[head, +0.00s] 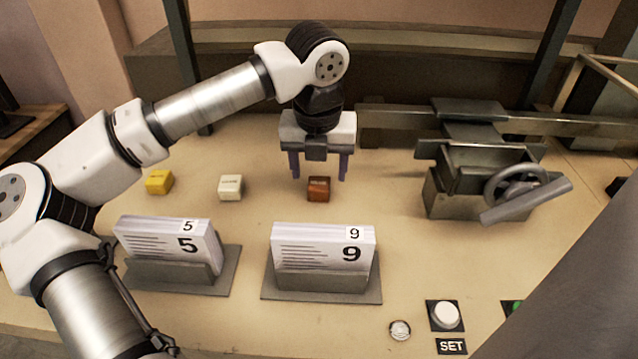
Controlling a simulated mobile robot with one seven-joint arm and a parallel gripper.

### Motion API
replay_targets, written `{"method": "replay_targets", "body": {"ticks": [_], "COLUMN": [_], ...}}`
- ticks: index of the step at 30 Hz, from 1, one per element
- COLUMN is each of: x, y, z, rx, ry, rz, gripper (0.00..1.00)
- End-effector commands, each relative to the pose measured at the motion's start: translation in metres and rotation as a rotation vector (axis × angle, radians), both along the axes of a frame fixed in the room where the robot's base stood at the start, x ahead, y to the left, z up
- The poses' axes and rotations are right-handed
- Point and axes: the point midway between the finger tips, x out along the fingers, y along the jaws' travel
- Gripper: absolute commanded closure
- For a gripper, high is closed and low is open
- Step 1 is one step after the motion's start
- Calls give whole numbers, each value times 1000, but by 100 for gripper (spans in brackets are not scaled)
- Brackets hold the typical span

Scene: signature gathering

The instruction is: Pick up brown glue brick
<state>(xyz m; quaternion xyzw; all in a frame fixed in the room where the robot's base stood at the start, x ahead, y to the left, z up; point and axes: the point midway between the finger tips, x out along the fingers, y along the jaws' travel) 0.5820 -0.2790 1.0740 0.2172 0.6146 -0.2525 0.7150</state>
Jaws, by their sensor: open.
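The brown glue brick (318,189) is a small reddish-brown block on the tan tabletop, right of the white block. My gripper (319,178) is open and points down over the brown brick. Its two fingers appear to either side of the brick in the head view, one to the left and one to the right. The fingertips look slightly higher than or behind the brick; I cannot tell the exact depth or whether they touch it. Nothing is held.
A white block (230,187) and a yellow block (159,181) lie left. Card stacks marked 5 (165,245) and 9 (320,250) stand in front. A metal vise-like press (470,180) is right. A white button (446,315) is front right.

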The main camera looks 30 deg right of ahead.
Motion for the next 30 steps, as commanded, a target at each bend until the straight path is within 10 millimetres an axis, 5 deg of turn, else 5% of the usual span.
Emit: {"method": "replay_targets", "body": {"ticks": [7,16,27,30], "x": [2,3,3,3], "y": [-2,-3,-2,-2], "z": [-30,-36,-35,-35], "rx": [0,0,0,0], "ry": [3,0,0,0], "rz": [0,0,0,0], "gripper": [38,40,87,87]}}
